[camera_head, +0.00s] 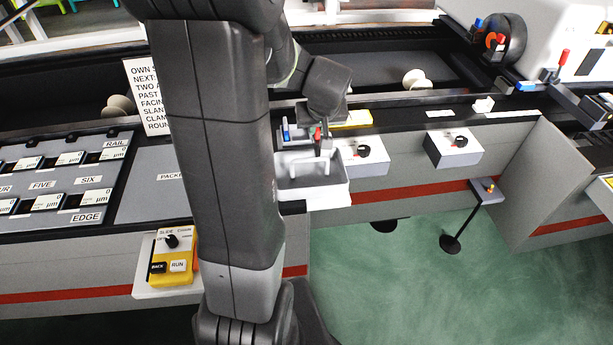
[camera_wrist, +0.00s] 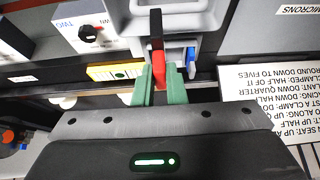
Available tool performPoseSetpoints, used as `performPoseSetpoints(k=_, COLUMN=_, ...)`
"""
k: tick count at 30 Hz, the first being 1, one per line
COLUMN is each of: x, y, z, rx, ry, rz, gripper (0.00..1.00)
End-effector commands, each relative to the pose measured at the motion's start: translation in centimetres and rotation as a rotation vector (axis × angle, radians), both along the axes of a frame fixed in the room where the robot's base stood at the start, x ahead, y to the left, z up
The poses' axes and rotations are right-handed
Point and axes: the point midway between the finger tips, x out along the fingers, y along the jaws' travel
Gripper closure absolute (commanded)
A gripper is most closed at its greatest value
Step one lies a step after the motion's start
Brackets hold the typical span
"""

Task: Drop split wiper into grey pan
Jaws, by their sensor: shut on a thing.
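My gripper (camera_wrist: 160,74) is shut on a slim piece, red at the grip with a black end, which I take to be the split wiper (camera_wrist: 157,45). Its red part also shows in the head view (camera_head: 318,134), below my gripper (camera_head: 319,122). A light grey open pan (camera_head: 313,195) with a raised white loop inside is just below it in the head view. In the wrist view the wiper's black end points up across the pan (camera_wrist: 205,14). The wiper looks held above the pan's back part; the exact height is unclear. My arm hides the area left of the pan.
A small blue piece (camera_head: 286,132) stands at the pan's back left. A printed sign (camera_head: 147,95) stands left of my arm. A yellow control box (camera_head: 175,258) sits lower left.

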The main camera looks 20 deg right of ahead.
Motion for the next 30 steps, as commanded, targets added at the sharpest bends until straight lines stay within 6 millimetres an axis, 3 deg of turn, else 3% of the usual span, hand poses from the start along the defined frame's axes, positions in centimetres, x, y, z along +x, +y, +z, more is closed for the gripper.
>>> performPoseSetpoints(k=6, x=0.0, y=0.0, z=0.0, rx=0.0, ry=0.0, rz=0.0, gripper=1.0)
performPoseSetpoints(k=7, x=0.0, y=0.0, z=0.0, rx=0.0, ry=0.0, rz=0.0, gripper=0.85)
performPoseSetpoints(k=10, x=0.0, y=0.0, z=0.0, rx=0.0, ry=0.0, rz=0.0, gripper=0.65)
performPoseSetpoints(k=11, x=0.0, y=0.0, z=0.0, rx=0.0, ry=0.0, rz=0.0, gripper=0.63)
performPoseSetpoints(k=22, x=-0.2, y=0.0, z=0.4, rx=0.0, ry=-0.001, rz=0.0, gripper=0.63)
performPoseSetpoints(k=30, x=-1.8, y=0.4, z=3.5, rx=-0.003, ry=-0.005, rz=-0.001, gripper=0.63)
